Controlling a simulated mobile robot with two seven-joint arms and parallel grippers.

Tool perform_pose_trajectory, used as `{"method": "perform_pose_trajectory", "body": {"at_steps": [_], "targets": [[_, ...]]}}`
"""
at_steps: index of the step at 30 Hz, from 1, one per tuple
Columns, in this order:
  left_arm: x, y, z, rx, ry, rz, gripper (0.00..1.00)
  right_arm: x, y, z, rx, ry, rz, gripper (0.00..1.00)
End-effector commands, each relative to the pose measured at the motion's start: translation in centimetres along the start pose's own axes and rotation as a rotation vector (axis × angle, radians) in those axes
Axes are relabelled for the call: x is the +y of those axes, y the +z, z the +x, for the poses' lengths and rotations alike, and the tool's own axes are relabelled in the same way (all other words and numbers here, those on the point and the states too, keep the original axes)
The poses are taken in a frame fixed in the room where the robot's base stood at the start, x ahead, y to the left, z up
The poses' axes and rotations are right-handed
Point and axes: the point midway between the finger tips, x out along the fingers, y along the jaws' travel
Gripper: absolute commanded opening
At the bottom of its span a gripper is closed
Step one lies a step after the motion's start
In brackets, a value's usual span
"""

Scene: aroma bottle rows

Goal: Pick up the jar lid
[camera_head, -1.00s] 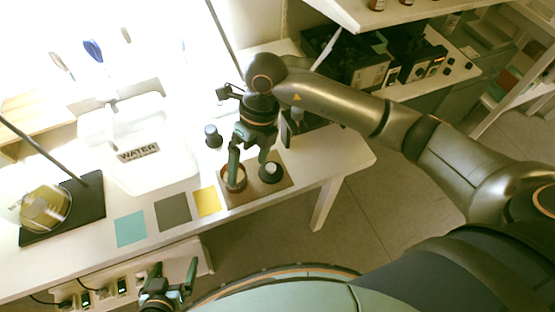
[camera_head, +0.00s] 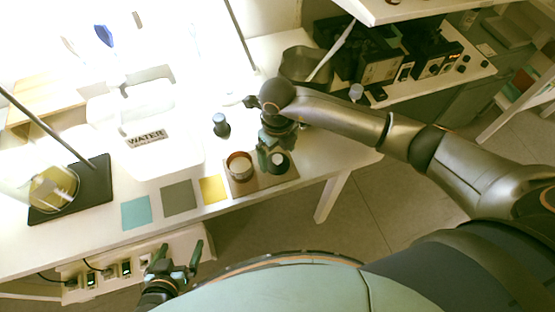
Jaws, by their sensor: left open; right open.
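The jar lid (camera_head: 279,164), a dark round piece with a pale centre, lies on the brown mat (camera_head: 248,188) on the table. The open jar (camera_head: 239,168), with a brown rim and pale inside, stands just left of it on the same mat. My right gripper (camera_head: 271,160) is open and low at the lid, partly covering it; whether the fingers touch it I cannot tell. My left gripper (camera_head: 182,256) is open and empty, in front of the table's near edge and away from the lid.
Teal (camera_head: 136,212), grey (camera_head: 179,197) and yellow (camera_head: 213,189) squares lie left of the mat. A small dark bottle (camera_head: 221,125) stands behind the jar. A white WATER tray (camera_head: 165,168) is further left. Black devices (camera_head: 370,55) stand at the back right.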

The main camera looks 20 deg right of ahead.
Motion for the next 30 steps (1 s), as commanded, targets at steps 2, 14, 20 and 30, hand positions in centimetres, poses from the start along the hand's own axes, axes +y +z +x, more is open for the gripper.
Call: {"method": "perform_pose_trajectory", "body": {"at_steps": [2,14,20,30], "targets": [[0.0,0.1,0.0,-0.001,0.000,0.000,1.00,0.1,0.0,1.1,0.002,0.001,0.001,1.00],[0.0,0.1,0.0,-0.001,0.000,0.000,1.00,0.0,0.0,2.0,0.000,0.001,-0.001,0.94],[0.0,0.1,0.0,-0.002,0.000,0.000,1.00,0.0,0.0,2.0,-0.001,0.001,-0.001,0.72],[0.0,0.1,0.0,-0.002,0.000,0.000,1.00,0.0,0.0,1.9,-0.001,0.001,0.000,0.34]]}}
